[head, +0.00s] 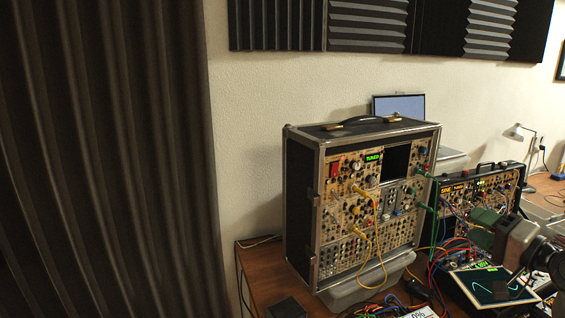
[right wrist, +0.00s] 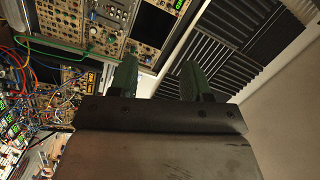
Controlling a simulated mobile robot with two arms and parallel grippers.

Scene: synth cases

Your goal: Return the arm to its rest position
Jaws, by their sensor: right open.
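My right arm comes in from the right edge of the head view. Its right gripper (head: 481,227) has green fingers and is in front of the smaller synth case (head: 487,187). In the right wrist view the two green fingers of the gripper (right wrist: 157,78) stand apart with nothing between them. The tall synth case (head: 330,128), with a black top and metal edges, stands to the left of the gripper. Yellow and green patch cables hang on its front. My left gripper is not in view.
A wooden table (head: 262,262) carries the cases, and many coloured cables lie at its front. A lit screen (head: 490,287) is below the gripper. A laptop (head: 399,106) shows behind the tall case. A desk lamp (head: 519,133) is at right. A dark curtain (head: 105,150) hangs at left.

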